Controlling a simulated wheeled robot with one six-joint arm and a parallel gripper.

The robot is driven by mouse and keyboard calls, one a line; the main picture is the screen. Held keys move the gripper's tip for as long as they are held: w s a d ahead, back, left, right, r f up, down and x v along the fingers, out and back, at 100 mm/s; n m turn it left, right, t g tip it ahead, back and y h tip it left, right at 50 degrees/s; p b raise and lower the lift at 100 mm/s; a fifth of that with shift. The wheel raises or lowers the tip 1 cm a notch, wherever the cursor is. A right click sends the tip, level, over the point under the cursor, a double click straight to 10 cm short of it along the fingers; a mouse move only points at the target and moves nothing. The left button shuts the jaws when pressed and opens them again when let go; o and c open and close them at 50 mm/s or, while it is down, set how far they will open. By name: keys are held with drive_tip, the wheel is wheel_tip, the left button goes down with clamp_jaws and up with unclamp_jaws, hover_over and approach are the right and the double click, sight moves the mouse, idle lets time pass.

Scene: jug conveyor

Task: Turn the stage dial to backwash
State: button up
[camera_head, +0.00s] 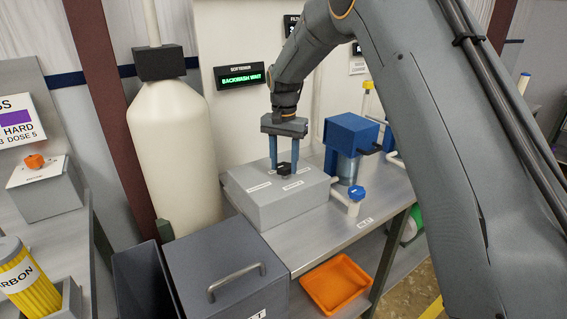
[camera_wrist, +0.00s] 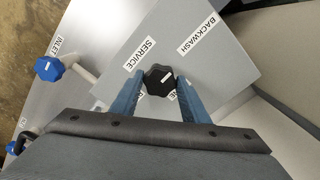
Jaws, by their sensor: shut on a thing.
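The stage dial is a black lobed knob (camera_head: 284,169) on top of a grey box (camera_head: 290,211) on the metal bench. It also shows in the wrist view (camera_wrist: 158,80). My gripper (camera_head: 286,171) points down from above, its two blue fingers (camera_wrist: 158,86) closed on opposite sides of the knob. Around the knob the box has white labels. SERVICE (camera_wrist: 140,53) and BACKWASH (camera_wrist: 198,34) are readable; two others are partly hidden by the fingers. The softener display (camera_head: 241,77) on the wall reads BACKWASH WAIT in green.
A tall cream tank (camera_head: 174,150) stands left of the box. A blue-topped filter housing (camera_head: 350,133) and a blue inlet valve (camera_head: 356,193) stand to its right. A dark lidded bin (camera_head: 225,270) is in front. An orange tray (camera_head: 338,284) lies below the bench.

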sight(285, 166)
drive_tip(key=shift+r, duration=0.1)
idle(0.3)
drive_tip(key=o, duration=1.1)
drive_tip(key=shift+c, duration=0.2)
wheel_tip(285, 166, up, 8)
drive_tip(key=shift+s+f+b, duration=0.1)
drive_tip(key=shift+b, duration=1.05)
